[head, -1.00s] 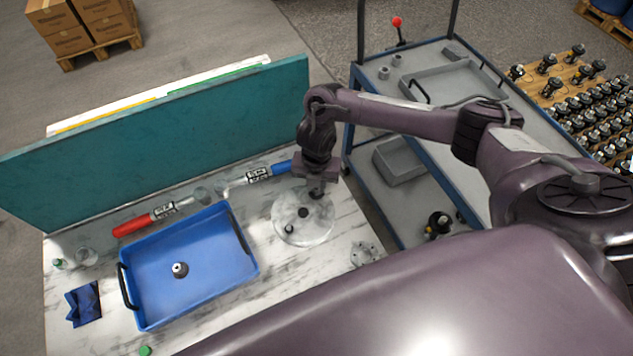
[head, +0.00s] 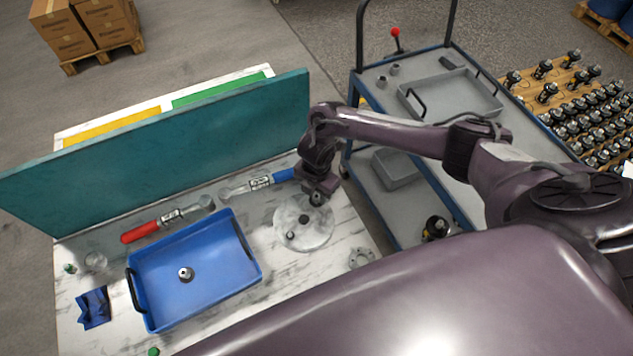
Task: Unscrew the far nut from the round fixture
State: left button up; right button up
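The round fixture (head: 318,236) is a pale, marbled disc lying flat on the bench. It has a dark spot (head: 304,218) at its middle and a small dark nut or stud (head: 291,236) near its front left edge. My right gripper (head: 318,197) points down over the far right part of the disc, at the far nut's place. The far nut is mostly hidden by the gripper or too small to tell apart from it. I cannot tell whether the fingers are shut on it. My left gripper is not in view.
A blue tray (head: 215,285) with a small metal part (head: 186,274) lies left of the fixture. Red-handled (head: 141,232) and blue-handled (head: 283,176) tools lie behind it. A teal panel (head: 170,145) closes the bench's back. A small flanged part (head: 361,258) lies to the right front.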

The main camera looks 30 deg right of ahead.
jog(key=shift+s+a+r+m+p, duration=0.1)
jog(key=shift+r+m+p, duration=0.15)
jog(key=shift+m, duration=0.3)
jog(key=shift+s+r+m+p, duration=0.1)
jog(key=shift+m+p, duration=0.15)
jog(key=shift+m, duration=0.3)
jog(key=shift+w+f+m+b, duration=0.1)
jog(key=shift+f+m+b, duration=0.3)
jog(key=shift+m, duration=0.3)
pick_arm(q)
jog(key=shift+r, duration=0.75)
pick_arm(e)
jog(key=shift+m, duration=0.6)
jog(key=shift+r, duration=0.1)
grip_shut()
jog(key=shift+w+n+b, duration=0.15)
jog(key=shift+n+b, duration=0.45)
jog(key=shift+n, duration=0.1)
jog(key=shift+n+b, duration=0.65)
jog(key=shift+n, duration=0.45)
grip_release()
jog(key=shift+p, duration=0.3)
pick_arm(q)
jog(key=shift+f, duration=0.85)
